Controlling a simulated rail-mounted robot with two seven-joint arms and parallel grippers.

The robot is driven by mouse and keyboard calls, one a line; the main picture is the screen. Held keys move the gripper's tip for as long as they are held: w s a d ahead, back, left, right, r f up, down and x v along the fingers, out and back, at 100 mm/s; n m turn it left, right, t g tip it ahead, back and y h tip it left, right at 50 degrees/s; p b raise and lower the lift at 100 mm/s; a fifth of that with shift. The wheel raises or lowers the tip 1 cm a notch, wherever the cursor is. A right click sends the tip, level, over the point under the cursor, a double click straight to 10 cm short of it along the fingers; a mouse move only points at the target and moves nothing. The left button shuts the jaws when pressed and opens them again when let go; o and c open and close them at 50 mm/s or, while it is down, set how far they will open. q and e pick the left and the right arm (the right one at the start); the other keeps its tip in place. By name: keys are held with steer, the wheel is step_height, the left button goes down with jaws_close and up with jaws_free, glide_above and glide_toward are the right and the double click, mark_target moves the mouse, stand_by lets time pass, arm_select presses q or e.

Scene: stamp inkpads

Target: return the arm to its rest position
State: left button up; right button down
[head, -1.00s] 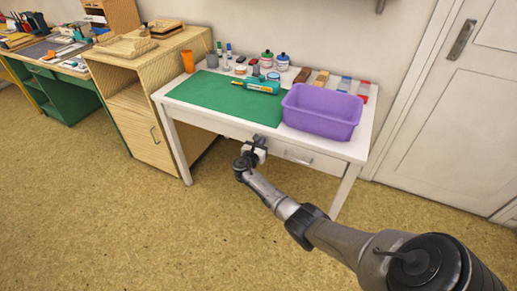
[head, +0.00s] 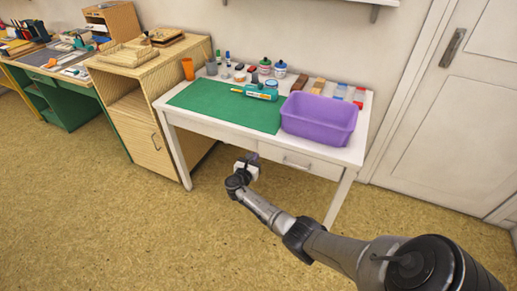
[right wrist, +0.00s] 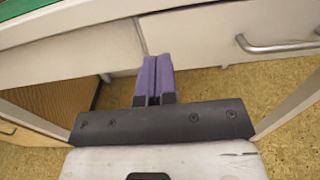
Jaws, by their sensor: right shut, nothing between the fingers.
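My right arm comes in from the lower right of the head view. Its gripper (head: 254,158) is in front of the white table (head: 190,121), near the drawer front and over the floor. In the right wrist view the two purple fingers (right wrist: 155,79) are together with nothing between them. They point at the table's front apron. Whether they touch it I cannot tell. My left gripper is not in view.
On the table are a green mat (head: 225,104), a purple bin (head: 319,118), a teal tool (head: 262,92), an orange cup (head: 188,68) and several bottles and pads. A wooden cabinet (head: 152,137) stands left, a door (head: 450,120) right. The floor in front is clear.

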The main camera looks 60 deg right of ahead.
steer(key=a+p, duration=0.2)
steer(key=a, duration=0.6)
steer(key=shift+s, duration=0.3)
steer(key=shift+d+r, duration=0.1)
steer(key=shift+r, duration=0.05)
